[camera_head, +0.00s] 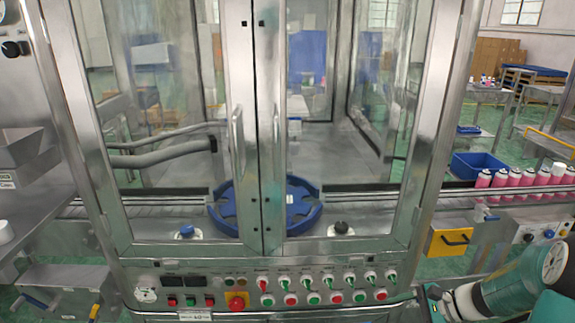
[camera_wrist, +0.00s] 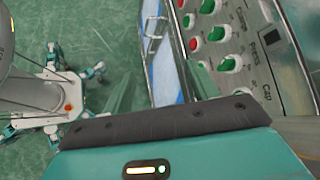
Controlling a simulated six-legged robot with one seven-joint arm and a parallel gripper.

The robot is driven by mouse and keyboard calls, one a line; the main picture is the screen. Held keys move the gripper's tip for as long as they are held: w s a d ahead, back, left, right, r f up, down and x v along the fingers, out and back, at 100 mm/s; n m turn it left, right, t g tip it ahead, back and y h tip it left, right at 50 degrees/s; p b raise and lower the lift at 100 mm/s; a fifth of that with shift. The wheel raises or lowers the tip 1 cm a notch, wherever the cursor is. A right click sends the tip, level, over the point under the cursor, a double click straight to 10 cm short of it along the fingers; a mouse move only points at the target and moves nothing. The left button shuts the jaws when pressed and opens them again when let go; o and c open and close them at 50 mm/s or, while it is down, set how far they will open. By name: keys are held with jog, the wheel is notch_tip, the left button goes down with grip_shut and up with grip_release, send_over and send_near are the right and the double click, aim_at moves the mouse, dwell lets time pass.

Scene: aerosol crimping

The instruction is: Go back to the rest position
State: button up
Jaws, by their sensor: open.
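My gripper (camera_wrist: 163,82) shows in the wrist view, with its dark bar and teal housing across the bottom. Its two greenish fingers stand apart with nothing between them, in front of the machine's front edge. My teal and white arm is at the lower right in the head view; the fingers cannot be made out there. The control panel (camera_wrist: 232,38) with green and red knobs is to the right of the fingers in the wrist view. The same panel (camera_head: 218,298) runs along the machine's front in the head view.
The crimping machine's glass doors (camera_head: 170,150) are closed around a blue star wheel (camera_head: 222,212). Pink cans (camera_head: 499,184) stand in a row on the conveyor at the right, by a blue bin (camera_head: 475,165). Green floor (camera_wrist: 95,25) lies open beside the machine.

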jog(key=s+a+r+n+h, duration=0.4)
jog(key=s+a+r+n, duration=0.2)
jog(key=s+r+n, duration=0.2)
jog(key=s+a+r+n+t+h, duration=0.1)
jog(key=s+a+r+n+h, duration=0.4)
jog(key=r, duration=0.6)
jog(key=s+a+n, duration=0.2)
jog(key=s+n, duration=0.1)
jog(key=shift+s+r+t+h, duration=0.2)
jog(key=shift+r+t+h, duration=0.1)
jog(key=shift+r, duration=0.1)
jog(key=shift+d, duration=0.1)
